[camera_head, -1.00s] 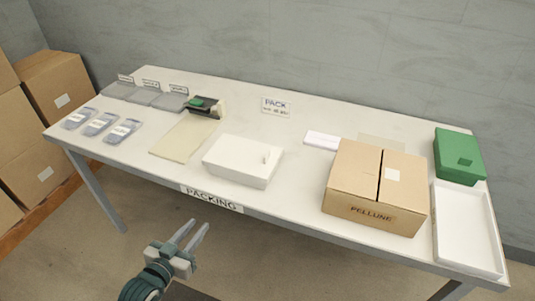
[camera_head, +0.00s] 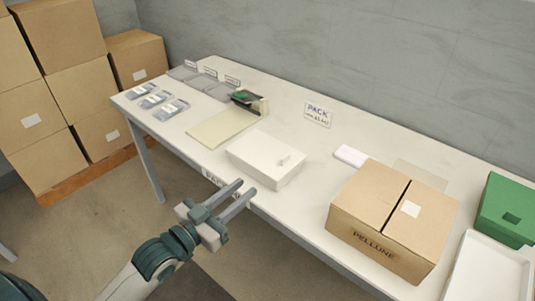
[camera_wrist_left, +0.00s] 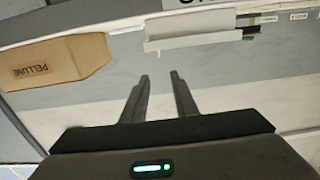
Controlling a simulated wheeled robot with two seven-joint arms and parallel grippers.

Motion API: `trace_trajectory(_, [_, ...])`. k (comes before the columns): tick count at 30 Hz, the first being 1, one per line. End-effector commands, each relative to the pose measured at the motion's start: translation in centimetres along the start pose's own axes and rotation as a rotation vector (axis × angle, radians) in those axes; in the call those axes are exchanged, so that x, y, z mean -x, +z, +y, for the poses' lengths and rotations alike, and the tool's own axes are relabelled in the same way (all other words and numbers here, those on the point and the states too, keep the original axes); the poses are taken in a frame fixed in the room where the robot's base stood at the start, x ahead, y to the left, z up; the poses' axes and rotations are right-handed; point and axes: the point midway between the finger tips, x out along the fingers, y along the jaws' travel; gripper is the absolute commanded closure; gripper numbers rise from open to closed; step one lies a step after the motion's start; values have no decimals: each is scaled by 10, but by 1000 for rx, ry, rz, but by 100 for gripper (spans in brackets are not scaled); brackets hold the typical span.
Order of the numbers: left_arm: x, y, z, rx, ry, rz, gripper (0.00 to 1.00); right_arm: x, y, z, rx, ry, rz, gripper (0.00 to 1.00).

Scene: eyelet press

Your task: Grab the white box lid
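The white box with its lid (camera_head: 262,157) sits near the front edge of the table, left of the cardboard carton. A small raised tab shows on the right part of its top. It also shows upside down in the left wrist view (camera_wrist_left: 194,30). My left gripper (camera_head: 239,190) is open and empty, just in front of the table's front edge and below the box, apart from it. In the left wrist view its two fingers (camera_wrist_left: 160,78) stand apart with nothing between them. My right gripper is not in view.
A cardboard carton (camera_head: 381,226) stands right of the white box. A green box (camera_head: 507,207) and a white tray (camera_head: 488,268) are at the far right. A beige mat (camera_head: 222,127), a small press (camera_head: 250,100) and several grey packets (camera_head: 156,99) lie left. A PACK sign (camera_head: 318,115) stands behind.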

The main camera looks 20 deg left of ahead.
Motion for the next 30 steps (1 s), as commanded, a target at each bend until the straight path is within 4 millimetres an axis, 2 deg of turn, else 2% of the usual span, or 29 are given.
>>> trace_trajectory(5, [-3, 0, 0, 0, -1, 0, 73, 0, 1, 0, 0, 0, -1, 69])
trace_trajectory(11, [-19, -1, 0, 1, -1, 3, 73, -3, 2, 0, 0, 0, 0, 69])
trace_trajectory(20, [-65, -1, 0, 2, -1, 3, 73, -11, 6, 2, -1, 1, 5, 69])
trace_trajectory(30, [-115, 0, 0, 1, -1, 0, 73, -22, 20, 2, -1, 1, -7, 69])
